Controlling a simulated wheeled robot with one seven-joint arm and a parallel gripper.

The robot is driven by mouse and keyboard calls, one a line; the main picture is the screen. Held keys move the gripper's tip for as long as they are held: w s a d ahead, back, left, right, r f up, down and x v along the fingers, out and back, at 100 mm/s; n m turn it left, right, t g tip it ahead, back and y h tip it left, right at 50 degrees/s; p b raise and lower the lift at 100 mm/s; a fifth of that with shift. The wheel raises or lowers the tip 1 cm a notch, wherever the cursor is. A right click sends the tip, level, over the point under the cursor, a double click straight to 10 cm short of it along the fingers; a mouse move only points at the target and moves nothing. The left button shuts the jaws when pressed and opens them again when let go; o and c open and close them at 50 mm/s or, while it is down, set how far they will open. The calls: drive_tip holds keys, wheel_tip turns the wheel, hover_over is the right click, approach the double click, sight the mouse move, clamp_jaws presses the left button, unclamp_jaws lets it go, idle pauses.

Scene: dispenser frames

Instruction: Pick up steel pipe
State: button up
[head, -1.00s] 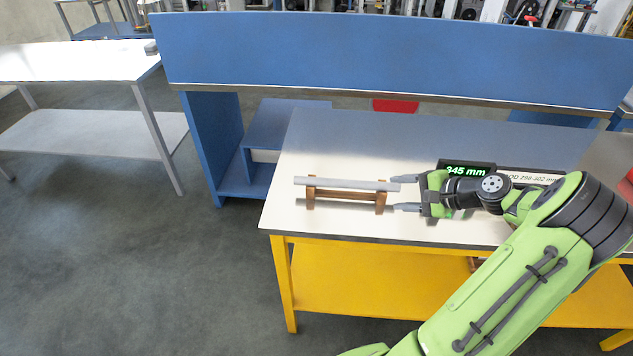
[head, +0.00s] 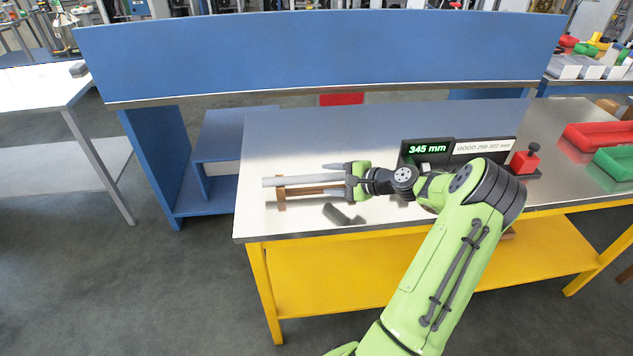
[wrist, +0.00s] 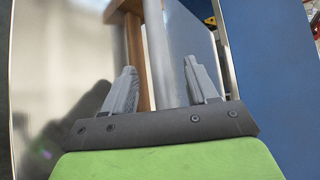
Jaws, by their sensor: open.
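The grey steel pipe (head: 288,181) lies level across a wooden stand (head: 281,196) on the metal-topped workbench. My gripper (head: 337,181) is at the pipe's right end, with its jaws open. One finger is on the far side of the pipe and one on the near side. In the wrist view the pipe (wrist: 159,45) runs lengthwise between the open fingers (wrist: 163,88), towards the palm. Gaps show between the pipe and both fingers. The wooden stand (wrist: 135,40) shows beside and below it. The right part of the stand is partly hidden by my gripper in the head view.
A display reading 345 mm (head: 427,149) and a GOOD 298-302 mm label (head: 484,146) stand behind my arm. The bench's left end is clear.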

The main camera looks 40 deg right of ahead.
sight(321, 178)
drive_tip(key=x, duration=0.3)
drive_tip(key=shift+w+a+f, duration=0.1)
drive_tip(key=shift+w, duration=0.1)
drive_tip(key=shift+s, duration=0.1)
drive_tip(key=shift+c, duration=0.3)
clamp_jaws()
